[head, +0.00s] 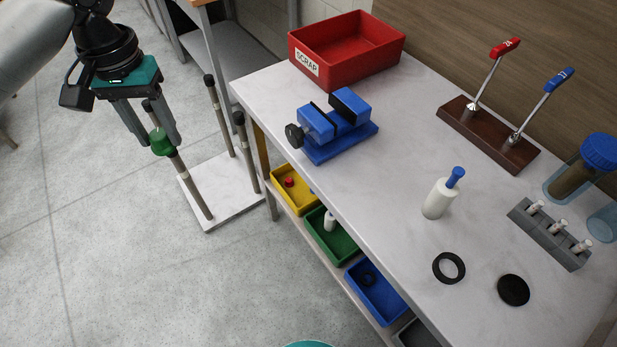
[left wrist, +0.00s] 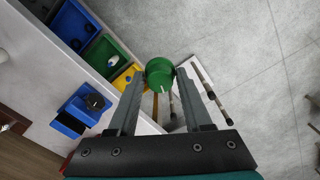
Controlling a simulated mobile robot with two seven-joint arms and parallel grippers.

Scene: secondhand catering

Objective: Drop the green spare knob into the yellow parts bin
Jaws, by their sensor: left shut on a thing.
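The green spare knob (head: 161,142) is held between the fingertips of my left gripper (head: 164,147), above the floor to the left of the bench. In the left wrist view the round green knob (left wrist: 159,72) shows between the two finger ends, with a pale line on it. The yellow parts bin (head: 273,179) stands on the shelf below the bench top, with a small red piece in it. The gripper is left of this bin, apart from it. The yellow bin also shows in the left wrist view (left wrist: 119,84). My right gripper is not seen.
A white board with upright dark-tipped posts (head: 217,218) stands on the floor beneath the gripper, beside the bench. A green bin (head: 345,249) and a blue bin (head: 389,310) share the shelf. The bench top (head: 385,165) overhangs them and carries a blue vise (head: 340,147) and red scrap tray (head: 340,82).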

